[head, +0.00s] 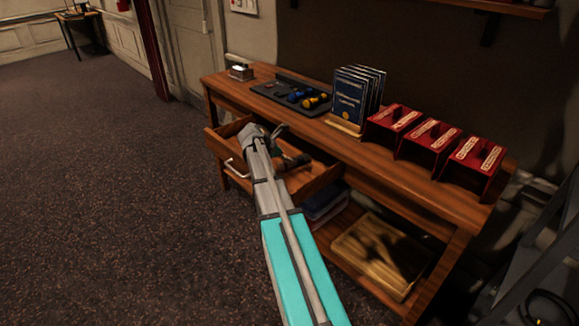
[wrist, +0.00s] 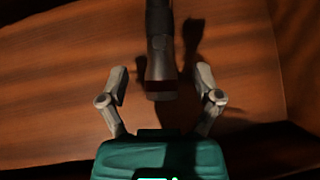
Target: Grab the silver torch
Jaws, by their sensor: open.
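A torch (wrist: 159,62) shows in the wrist view as a dark grey cylinder with a wider, squared-off end towards me. Its far end runs out of the top of the view. It lies on the brown wooden bottom of the open drawer (wrist: 60,95). My gripper (wrist: 161,80) is open, with one finger on each side of the torch's wide end and a gap on both sides. In the head view, my gripper (head: 290,158) reaches down into the drawer (head: 313,183); the torch cannot be made out there.

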